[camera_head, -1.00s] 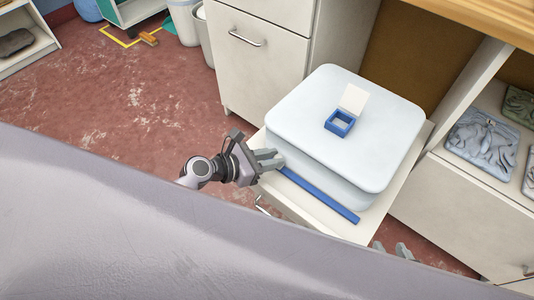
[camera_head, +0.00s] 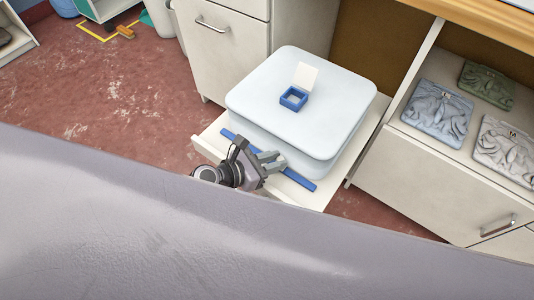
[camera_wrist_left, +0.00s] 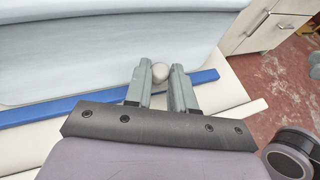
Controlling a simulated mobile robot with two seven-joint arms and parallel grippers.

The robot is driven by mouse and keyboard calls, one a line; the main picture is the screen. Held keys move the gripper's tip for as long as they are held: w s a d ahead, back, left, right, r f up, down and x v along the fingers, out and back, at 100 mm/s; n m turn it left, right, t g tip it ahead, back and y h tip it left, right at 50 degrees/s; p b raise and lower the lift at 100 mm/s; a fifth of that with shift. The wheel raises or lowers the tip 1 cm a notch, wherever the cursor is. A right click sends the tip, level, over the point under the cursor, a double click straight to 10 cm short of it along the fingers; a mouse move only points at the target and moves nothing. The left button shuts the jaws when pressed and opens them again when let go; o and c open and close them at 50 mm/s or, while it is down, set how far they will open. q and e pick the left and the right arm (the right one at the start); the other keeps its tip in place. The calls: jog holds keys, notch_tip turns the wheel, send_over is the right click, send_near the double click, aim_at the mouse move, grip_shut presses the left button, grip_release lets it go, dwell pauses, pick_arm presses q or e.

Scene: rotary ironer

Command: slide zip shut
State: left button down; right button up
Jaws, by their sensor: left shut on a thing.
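A long blue strip (camera_head: 300,179) lies along the near side of a thick pale-blue padded slab (camera_head: 290,80), and it also shows in the left wrist view (camera_wrist_left: 50,110). My left gripper (camera_head: 272,161) is past the middle of the strip, towards its right end. In the left wrist view its two fingers (camera_wrist_left: 161,82) are shut on a small grey round knob (camera_wrist_left: 160,71) by the strip. The arm hides part of the strip. I cannot make out zip teeth. My right gripper is not in view.
The slab rests on a pulled-out white shelf (camera_head: 210,141). A small blue open box (camera_head: 293,99) with a white lid stands on the slab. Folded garments (camera_head: 438,112) lie in the right cabinet. A large grey curved surface (camera_head: 150,230) fills the foreground.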

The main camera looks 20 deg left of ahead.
pick_arm(q)
jog(key=p, duration=0.3)
send_over(297, 191)
jog(key=shift+w+a+r, duration=0.15)
jog(key=shift+w+a, duration=0.1)
jog(key=shift+w, duration=0.2)
jog(key=shift+s+d, duration=0.15)
jog(key=shift+d, duration=0.4)
jog(key=c, duration=1)
grip_release()
jog(key=shift+s+a, duration=0.25)
jog(key=shift+a, duration=0.05)
jog(key=p+v, duration=0.1)
jog(key=v, duration=0.5)
jog(key=shift+s+a+r+p, duration=0.1)
jog(key=shift+s+p, duration=0.1)
jog(key=shift+p, duration=0.1)
